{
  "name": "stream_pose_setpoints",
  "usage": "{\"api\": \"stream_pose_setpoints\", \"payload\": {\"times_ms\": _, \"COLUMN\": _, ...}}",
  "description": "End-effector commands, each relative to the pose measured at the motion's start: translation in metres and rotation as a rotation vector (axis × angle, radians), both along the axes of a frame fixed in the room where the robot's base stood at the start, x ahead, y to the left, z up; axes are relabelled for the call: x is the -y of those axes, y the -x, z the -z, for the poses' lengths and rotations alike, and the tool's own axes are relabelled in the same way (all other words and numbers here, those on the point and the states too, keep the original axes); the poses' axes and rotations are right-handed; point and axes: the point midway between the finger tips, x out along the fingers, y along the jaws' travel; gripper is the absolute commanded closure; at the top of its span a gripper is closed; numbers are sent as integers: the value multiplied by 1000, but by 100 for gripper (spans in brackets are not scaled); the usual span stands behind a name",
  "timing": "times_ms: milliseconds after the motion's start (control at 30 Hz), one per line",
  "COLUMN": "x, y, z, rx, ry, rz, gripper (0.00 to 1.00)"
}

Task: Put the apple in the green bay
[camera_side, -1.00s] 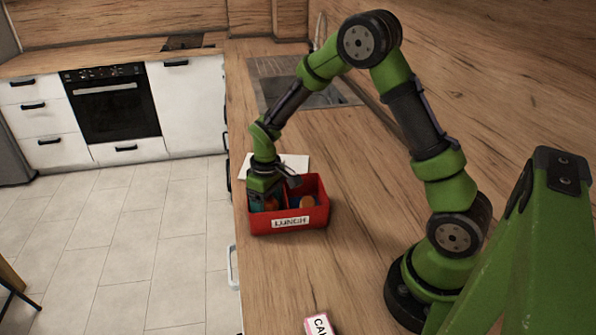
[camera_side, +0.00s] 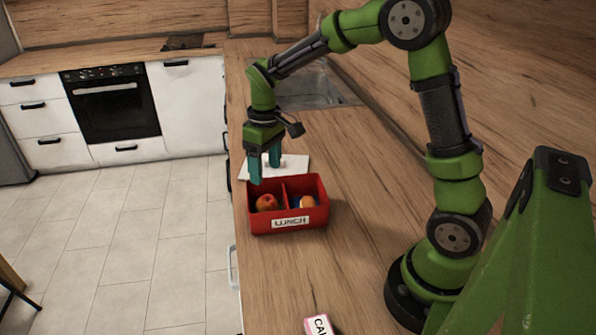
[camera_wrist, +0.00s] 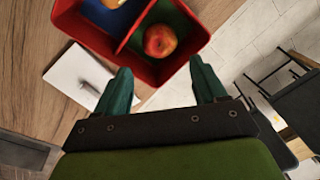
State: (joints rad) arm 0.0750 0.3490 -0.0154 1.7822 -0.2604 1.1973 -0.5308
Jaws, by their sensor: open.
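The apple (camera_side: 266,202) is red with yellowish patches and rests in the left bay of the red lunch box (camera_side: 288,222). In the wrist view the apple (camera_wrist: 160,40) lies on the green floor of the green bay (camera_wrist: 186,32), inside its walls. A divider separates this from the blue bay (camera_wrist: 108,20). My gripper (camera_side: 265,174) is open and empty, pointing down above the back left of the box, clear of the apple. In the wrist view its two teal fingers (camera_wrist: 160,78) stand wide apart with nothing between them.
A small labelled carton (camera_side: 319,325) is at the front. The counter right of the box is clear; its left edge is close.

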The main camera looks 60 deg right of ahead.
Motion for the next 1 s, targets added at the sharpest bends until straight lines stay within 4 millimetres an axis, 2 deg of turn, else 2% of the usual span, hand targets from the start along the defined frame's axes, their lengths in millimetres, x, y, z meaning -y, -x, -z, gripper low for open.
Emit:
{"api": "stream_pose_setpoints", "payload": {"times_ms": 167, "x": -7, "y": 13, "z": -29, "rx": 63, "ry": -9, "rz": 38, "gripper": 30}}
{"api": "stream_pose_setpoints", "payload": {"times_ms": 333, "x": -24, "y": 53, "z": -75, "rx": 208, "ry": -48, "rz": 140, "gripper": 30}}
{"api": "stream_pose_setpoints", "payload": {"times_ms": 533, "x": -42, "y": 107, "z": -108, "rx": 375, "ry": -122, "rz": 269, "gripper": 30}}
{"api": "stream_pose_setpoints", "payload": {"times_ms": 733, "x": -54, "y": 153, "z": -119, "rx": 513, "ry": -209, "rz": 379, "gripper": 30}}
{"api": "stream_pose_setpoints", "payload": {"times_ms": 867, "x": -57, "y": 168, "z": -118, "rx": 558, "ry": -246, "rz": 418, "gripper": 30}}
{"api": "stream_pose_setpoints", "payload": {"times_ms": 1000, "x": -58, "y": 172, "z": -118, "rx": 572, "ry": -258, "rz": 432, "gripper": 30}}
